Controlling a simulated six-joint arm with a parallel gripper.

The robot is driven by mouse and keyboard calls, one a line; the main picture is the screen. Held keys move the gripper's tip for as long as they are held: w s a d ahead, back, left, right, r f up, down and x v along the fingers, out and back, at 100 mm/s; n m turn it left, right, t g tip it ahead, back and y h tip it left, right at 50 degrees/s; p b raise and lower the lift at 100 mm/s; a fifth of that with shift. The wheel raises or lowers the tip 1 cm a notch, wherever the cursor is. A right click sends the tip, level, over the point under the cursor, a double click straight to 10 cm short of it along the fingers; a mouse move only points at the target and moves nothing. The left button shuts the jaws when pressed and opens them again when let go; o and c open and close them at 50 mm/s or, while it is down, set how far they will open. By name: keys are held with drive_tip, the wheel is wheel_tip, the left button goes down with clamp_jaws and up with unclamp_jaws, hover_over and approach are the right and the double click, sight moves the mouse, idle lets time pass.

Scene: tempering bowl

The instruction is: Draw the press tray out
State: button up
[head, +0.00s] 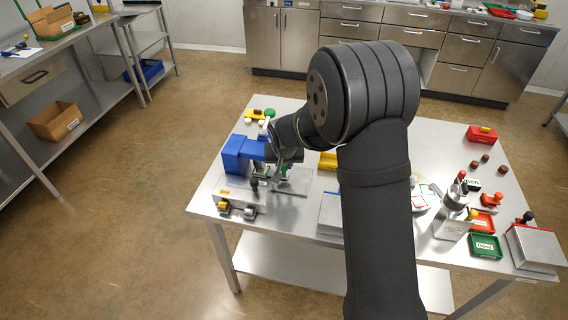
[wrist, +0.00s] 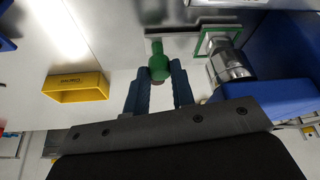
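The press (head: 236,156) is a blue block on a grey base at the left of the steel table; its blue body also fills the right of the wrist view (wrist: 283,60). In the wrist view a green knob (wrist: 160,66) on a short stem stands out from a thin grey edge, which looks like the tray front (wrist: 180,34). My gripper (wrist: 161,75) has one finger on each side of the knob, with the gap filled by it. The fingers look closed on it. In the head view my arm partly hides the gripper and the tray.
A silver cylinder (wrist: 230,64) with a green square frame (wrist: 217,37) stands between the knob and the blue body. A yellow bin (wrist: 78,87) lies to the left. In the head view, red and green trays and a metal pot (head: 454,200) stand at the table's right.

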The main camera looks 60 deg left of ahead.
clamp_jaws()
drive_tip(key=w+d, duration=0.8)
drive_tip(key=shift+w+d, duration=0.2)
drive_tip(key=shift+d, duration=0.05)
drive_tip(key=o, duration=0.6)
unclamp_jaws()
drive_tip(key=shift+w+d, duration=0.1)
drive_tip(key=shift+o, duration=0.8)
drive_tip(key=shift+r, duration=0.2)
drive_tip(key=v, duration=1.7)
